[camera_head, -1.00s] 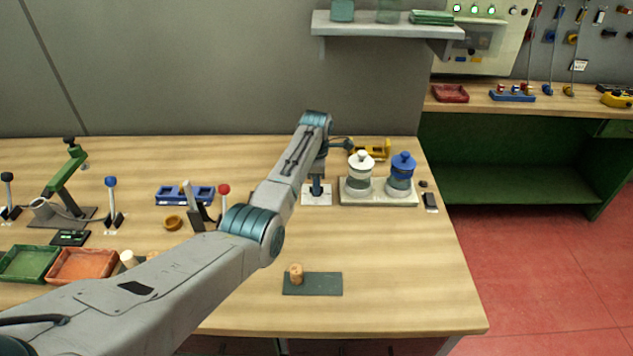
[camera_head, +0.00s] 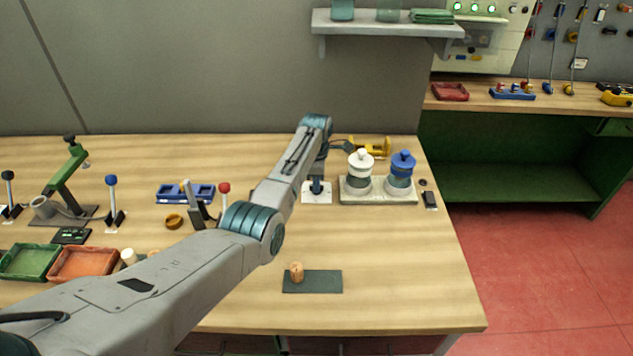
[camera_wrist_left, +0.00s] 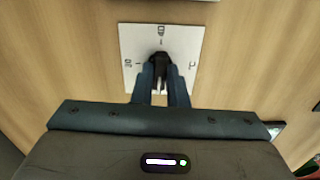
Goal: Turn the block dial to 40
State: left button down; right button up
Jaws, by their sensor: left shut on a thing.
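The block dial is a white square plate (camera_wrist_left: 134,45) with dark printed marks and a black knob (camera_wrist_left: 159,64) at its middle. My left gripper (camera_wrist_left: 160,75) is shut on the knob, with a finger on either side. In the head view my left gripper (camera_head: 317,186) stands over the plate (camera_head: 317,198), hiding the knob. My right gripper is not in view.
A tray with a white-lidded jar (camera_head: 360,170) and a blue-lidded jar (camera_head: 401,172) stands just right of the dial. A red-knobbed lever (camera_head: 224,189) is at its left. A cork (camera_head: 296,271) is on a dark mat (camera_head: 322,283) nearer the front. The right front of the table is clear.

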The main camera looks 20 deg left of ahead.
pick_arm(q)
jog(key=m+p, duration=0.1)
jog(key=m, duration=0.2)
jog(key=shift+r+m+p, duration=0.15)
jog(key=shift+m+p, duration=0.15)
jog(key=shift+p, duration=0.1)
jog(key=m+p, duration=0.1)
jog(key=m, duration=0.3)
jog(key=shift+m, duration=0.3)
jog(key=m+p, duration=0.1)
jog(key=m, duration=0.3)
jog(key=shift+m, duration=0.3)
jog(key=m+p, duration=0.1)
jog(key=m, duration=1.2)
jog(key=shift+m, duration=0.3)
jog(key=m, duration=0.4)
jog(key=shift+p, duration=0.35)
jog(key=shift+w+m, duration=0.1)
jog(key=shift+m, duration=2.3)
